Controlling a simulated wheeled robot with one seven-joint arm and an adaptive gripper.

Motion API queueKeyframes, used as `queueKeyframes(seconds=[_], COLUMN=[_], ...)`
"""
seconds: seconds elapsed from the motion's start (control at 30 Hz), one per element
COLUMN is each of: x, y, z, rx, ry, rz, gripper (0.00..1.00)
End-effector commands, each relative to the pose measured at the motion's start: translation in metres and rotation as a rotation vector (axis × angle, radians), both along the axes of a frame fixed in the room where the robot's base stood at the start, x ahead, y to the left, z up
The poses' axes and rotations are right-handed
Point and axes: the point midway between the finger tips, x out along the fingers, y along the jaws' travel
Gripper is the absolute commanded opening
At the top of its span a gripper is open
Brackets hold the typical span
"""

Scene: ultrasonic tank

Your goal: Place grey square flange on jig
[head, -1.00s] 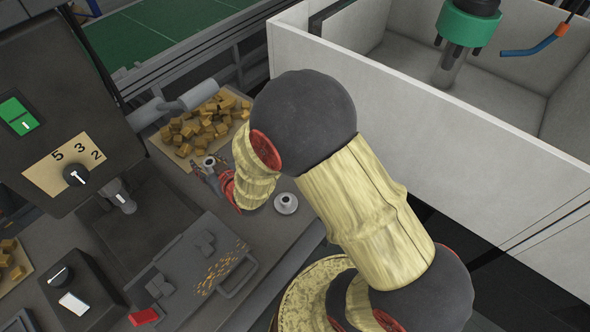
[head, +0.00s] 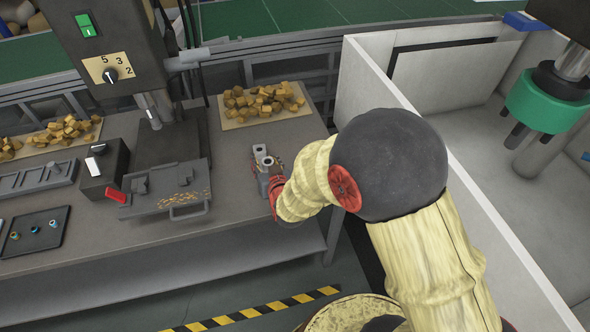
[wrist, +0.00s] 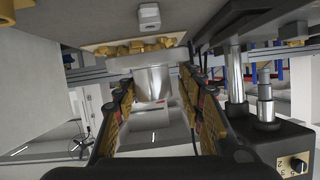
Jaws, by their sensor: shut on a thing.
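The grey flange (wrist: 153,82) is between the fingers of my gripper (wrist: 158,72) in the wrist view, a flat plate with a cylindrical hub. In the head view the flange (head: 267,162) shows as a small grey ring at my gripper (head: 264,166), over or close to the right end of the workbench. My gripper is shut on it. I cannot tell whether the flange touches the bench. I cannot clearly identify the jig; a small grey block (wrist: 149,15) shows beyond the flange in the wrist view. My forearm hides part of the bench.
A board of brown blocks (head: 262,115) lies behind my gripper. A press machine (head: 104,45), its vise-like plate (head: 165,192) and a switch box (head: 103,168) stand left. A dark tray (head: 36,243) holds small rings. A white tank wall (head: 440,150) rises on the right.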

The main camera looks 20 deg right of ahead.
Motion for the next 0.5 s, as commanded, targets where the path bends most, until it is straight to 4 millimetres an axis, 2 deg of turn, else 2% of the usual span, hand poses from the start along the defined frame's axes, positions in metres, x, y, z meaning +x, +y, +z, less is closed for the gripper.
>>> queueKeyframes(seconds=[0.43, 0.5], x=[0.069, 0.076], y=[-0.063, -0.069], z=[-0.043, -0.058], rx=[0.005, 0.004], ry=[-0.001, 0.001], rz=[-0.004, -0.003], gripper=[0.00, 0.00])
